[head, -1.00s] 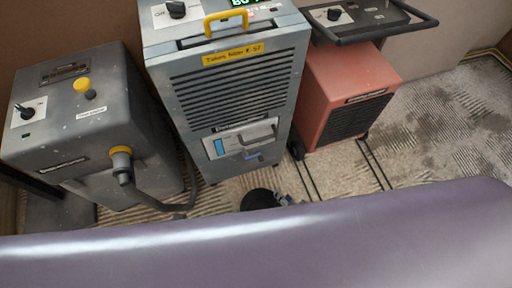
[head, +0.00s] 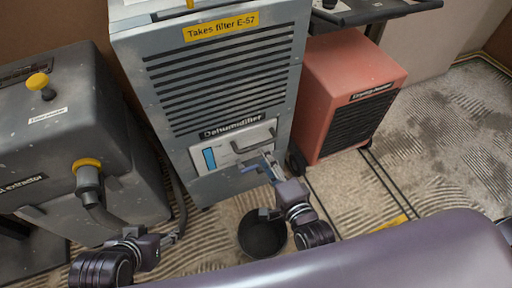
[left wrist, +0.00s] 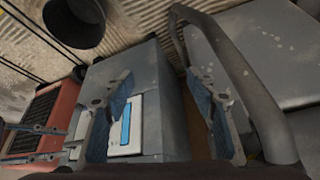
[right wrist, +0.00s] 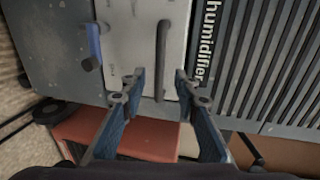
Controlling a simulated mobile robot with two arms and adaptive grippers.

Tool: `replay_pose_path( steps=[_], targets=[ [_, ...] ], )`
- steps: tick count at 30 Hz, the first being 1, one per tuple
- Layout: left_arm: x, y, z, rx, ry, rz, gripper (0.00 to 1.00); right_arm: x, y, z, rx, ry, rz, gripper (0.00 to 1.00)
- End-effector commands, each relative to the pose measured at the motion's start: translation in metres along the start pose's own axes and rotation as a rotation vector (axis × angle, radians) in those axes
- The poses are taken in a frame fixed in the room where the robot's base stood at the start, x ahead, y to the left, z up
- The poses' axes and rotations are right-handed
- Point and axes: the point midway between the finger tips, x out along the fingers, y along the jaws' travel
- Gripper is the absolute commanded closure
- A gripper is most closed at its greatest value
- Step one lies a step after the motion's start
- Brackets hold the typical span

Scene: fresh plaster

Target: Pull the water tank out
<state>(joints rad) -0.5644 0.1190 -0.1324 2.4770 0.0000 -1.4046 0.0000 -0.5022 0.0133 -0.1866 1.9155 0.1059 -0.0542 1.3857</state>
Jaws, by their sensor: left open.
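The water tank (head: 210,158) is a pale panel with a blue level strip and a dark bar handle (head: 256,142), seated low in the front of the grey dehumidifier (head: 150,100). In the right wrist view, the tank (right wrist: 128,30) and its upright handle (right wrist: 162,55) lie ahead. My right gripper (head: 268,162) is open at the tank front; its fingers appear on either side of the handle's near end, but contact cannot be told. My left gripper (head: 174,236) is open and empty, low beside the grey extractor. The left wrist view shows the tank (left wrist: 127,125) beyond its fingers.
A black bucket (head: 262,236) stands on the floor below the tank. A grey extractor (head: 70,130) with a hose (head: 98,212) is at left. A red heater (head: 350,85) is at right. A blue lever (right wrist: 93,45) sits beside the tank. A purple surface crosses the foreground.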

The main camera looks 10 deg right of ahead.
Motion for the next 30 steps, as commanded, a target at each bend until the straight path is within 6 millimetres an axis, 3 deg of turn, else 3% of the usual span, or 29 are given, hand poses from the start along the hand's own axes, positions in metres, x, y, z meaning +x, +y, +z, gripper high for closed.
replay_pose_path(
  steps=[6,15,21,30],
  targets=[
    [0.006,0.005,-0.042,0.005,0.166,0.009,0.48,0.029,0.001,0.000,-0.003,0.000,-0.002,0.71],
    [0.000,0.011,-0.096,0.009,0.386,0.021,0.48,0.060,0.001,0.000,-0.003,0.000,0.001,0.71],
    [-0.005,0.013,-0.112,0.010,0.451,0.025,0.48,0.069,0.001,0.000,-0.003,0.000,0.001,0.71],
    [-0.006,0.014,-0.114,0.010,0.460,0.026,0.48,0.069,0.001,0.000,-0.003,0.000,0.002,0.71]
  ],
)
